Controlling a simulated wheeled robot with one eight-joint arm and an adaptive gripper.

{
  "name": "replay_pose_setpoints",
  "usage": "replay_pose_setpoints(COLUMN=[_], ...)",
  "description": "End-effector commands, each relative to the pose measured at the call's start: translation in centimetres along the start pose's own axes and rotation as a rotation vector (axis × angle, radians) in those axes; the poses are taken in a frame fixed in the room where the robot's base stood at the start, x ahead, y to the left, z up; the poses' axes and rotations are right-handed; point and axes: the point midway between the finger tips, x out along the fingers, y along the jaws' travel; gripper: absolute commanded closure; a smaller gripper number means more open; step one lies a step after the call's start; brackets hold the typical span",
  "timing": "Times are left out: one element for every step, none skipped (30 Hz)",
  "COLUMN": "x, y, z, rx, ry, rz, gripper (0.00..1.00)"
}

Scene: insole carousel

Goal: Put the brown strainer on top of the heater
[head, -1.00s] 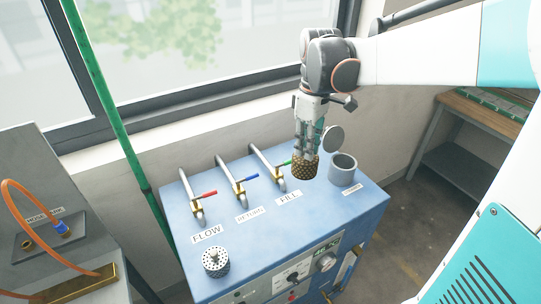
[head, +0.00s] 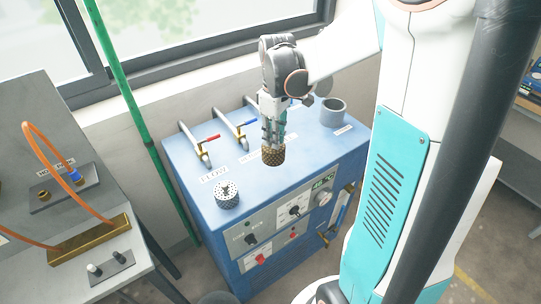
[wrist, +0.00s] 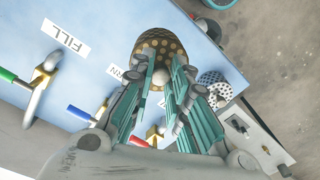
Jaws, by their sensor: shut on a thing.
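The brown strainer (head: 273,156) is a small perforated brass-brown cup. My gripper (head: 273,138) is shut on it from above and holds it over the blue heater unit (head: 185,160). In the wrist view the strainer (wrist: 188,42) shows beyond the finger pads, with a pale knob between them. The heater top carries valves and labels. A silver perforated strainer (head: 227,194) stands on its front left corner, and it also shows in the wrist view (wrist: 213,82). The strainer's height above the top is hard to tell.
An open grey cylinder (head: 333,111) stands at the heater's back right. Red and blue valve handles (head: 221,128) rise along the back edge. The heater's front middle top is clear.

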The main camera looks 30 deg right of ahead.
Motion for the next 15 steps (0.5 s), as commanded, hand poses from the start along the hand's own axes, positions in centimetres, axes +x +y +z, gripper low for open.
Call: replay_pose_setpoints(x=[1.4, 2.0, 2.6, 3.1, 3.5, 3.9, 4.1, 4.3, 4.4, 4.5, 4.7, 4.9, 5.2, 5.6, 6.1], y=[0.1, 0.1, 0.1, 0.1, 0.2, 0.2, 0.2, 0.2, 0.2, 0.2, 0.2, 0.2, 0.3, 0.3, 0.3], z=[-0.1, -0.1, 0.0, 0.0, -0.1, -0.1, 0.0, 0.0, 0.0, 0.0, 0.0, 0.0, 0.0, 0.0, 0.0], rx=[0.000, 0.000, 0.000, 0.000, 0.000, 0.000, 0.000, 0.000, 0.000, 0.000, 0.000, 0.000, 0.000, 0.000, 0.000], ry=[0.000, 0.000, 0.000, 0.000, 0.000, 0.000, 0.000, 0.000, 0.000, 0.000, 0.000, 0.000, 0.000, 0.000, 0.000], rz=[0.000, 0.000, 0.000, 0.000, 0.000, 0.000, 0.000, 0.000, 0.000, 0.000, 0.000, 0.000, 0.000, 0.000, 0.000], gripper=[1.00, 1.00, 1.00, 1.00, 1.00, 1.00, 1.00, 1.00, 1.00, 1.00, 1.00, 1.00, 1.00, 1.00, 1.00])
